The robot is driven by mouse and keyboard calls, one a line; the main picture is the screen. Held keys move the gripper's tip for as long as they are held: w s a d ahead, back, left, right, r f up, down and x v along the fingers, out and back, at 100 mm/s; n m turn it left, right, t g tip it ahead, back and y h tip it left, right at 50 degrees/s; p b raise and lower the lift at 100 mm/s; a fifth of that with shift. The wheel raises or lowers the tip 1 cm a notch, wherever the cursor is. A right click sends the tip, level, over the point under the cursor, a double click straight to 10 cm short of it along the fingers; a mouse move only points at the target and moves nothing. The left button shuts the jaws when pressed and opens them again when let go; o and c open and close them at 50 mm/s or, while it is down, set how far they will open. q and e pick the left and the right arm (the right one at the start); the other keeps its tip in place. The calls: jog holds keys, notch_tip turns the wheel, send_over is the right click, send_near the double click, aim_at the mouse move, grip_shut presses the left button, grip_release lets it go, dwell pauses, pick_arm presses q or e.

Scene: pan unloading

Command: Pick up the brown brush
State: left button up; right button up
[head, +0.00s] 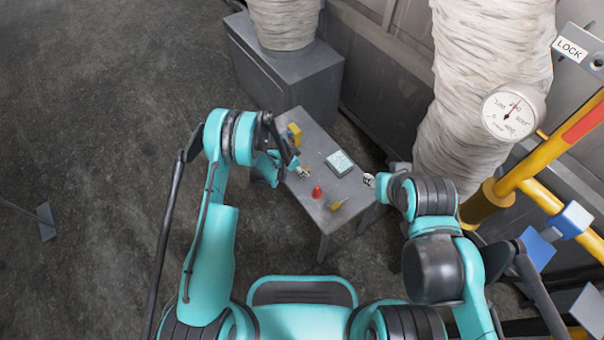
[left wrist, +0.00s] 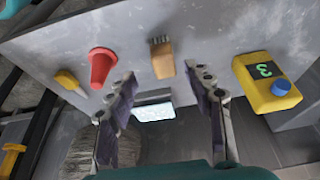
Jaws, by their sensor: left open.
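The brown brush (left wrist: 162,60) lies on the grey table (left wrist: 215,30), its dark bristles toward the top of the left wrist view. My left gripper (left wrist: 160,77) is open, its fingertips on either side of the line to the brush. The brush is just beyond the tips, and no contact shows. In the head view my left gripper (head: 297,166) hangs over the left edge of the table, and the brush (head: 305,173) shows small beside it. My right gripper (head: 371,181) is at the right side of the table; its jaws are too small to read.
A yellow box with a blue button (left wrist: 267,85) and a pale tablet (head: 339,163) are farther back.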

pick_arm(q)
jog(key=b+x, duration=0.1)
jog(key=x, duration=0.1)
jog(key=b+x, duration=0.1)
jog(key=x, duration=0.1)
jog(key=b+x, duration=0.1)
jog(key=x, duration=0.1)
jog(key=shift+w+f, duration=0.3)
jog(key=shift+w, duration=0.05)
jog(key=shift+r, duration=0.1)
jog(key=shift+c, duration=0.7)
grip_shut()
